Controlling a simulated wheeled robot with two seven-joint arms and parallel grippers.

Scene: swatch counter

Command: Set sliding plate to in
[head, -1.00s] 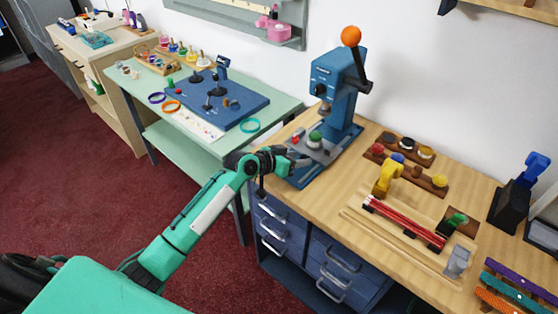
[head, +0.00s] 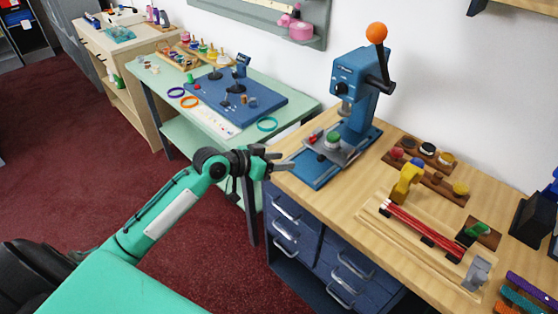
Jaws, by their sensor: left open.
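The blue press (head: 355,90) stands on the wooden counter, with a black lever and an orange ball on top. Its grey sliding plate (head: 349,156) lies on the blue base (head: 313,175), below the press head and close to the column. A green-topped round piece (head: 333,139) and a small red part (head: 313,139) sit on the plate. The front part of the base is bare. My left gripper (head: 287,161) is open and empty, left of the base at the counter's edge, apart from the plate. My right gripper is out of view.
A green table (head: 293,108) with a blue board (head: 270,102) stands to the left.

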